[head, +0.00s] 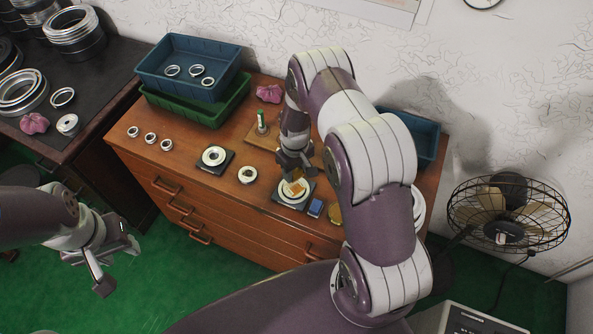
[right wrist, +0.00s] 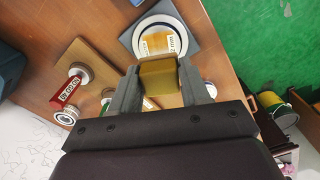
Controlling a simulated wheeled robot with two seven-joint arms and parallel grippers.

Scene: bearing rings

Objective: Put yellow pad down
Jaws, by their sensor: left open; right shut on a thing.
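The yellow pad (right wrist: 158,78) is between the fingers of my right gripper (right wrist: 160,88) in the right wrist view. The gripper is shut on it. I cannot tell whether the pad touches the ring. My left gripper (head: 117,265) is open and empty, left of the cabinet.
A blue block (head: 316,208) and a yellow item (head: 335,214) lie right of the base. Another ring on a dark base (head: 214,157) and a loose ring (head: 247,174) lie to the left. A blue bin (head: 190,75) sits on a green bin (head: 205,112) at the back.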

